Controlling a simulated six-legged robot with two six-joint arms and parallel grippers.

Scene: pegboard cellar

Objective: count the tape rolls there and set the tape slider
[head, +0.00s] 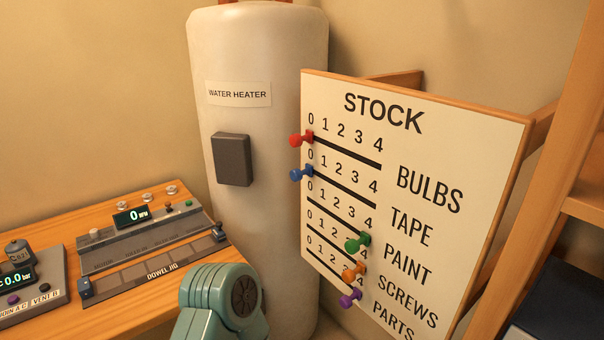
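The STOCK board (470,140) stands tilted at the right, with rows marked 0 to 4 and labelled BULBS, TAPE, PAINT, SCREWS and PARTS. The blue tape slider (300,174) sits at the left end of the second row, at 0. No tape rolls are in view. A teal link of my arm shows at the bottom centre, below and left of the board. Neither gripper is in view.
The red slider (300,140) is at 0. The green (358,242), orange (354,271) and purple (350,297) sliders are near their right ends. A water heater (265,60) stands behind. A wooden bench (60,232) with a dowel jig (150,250) is left.

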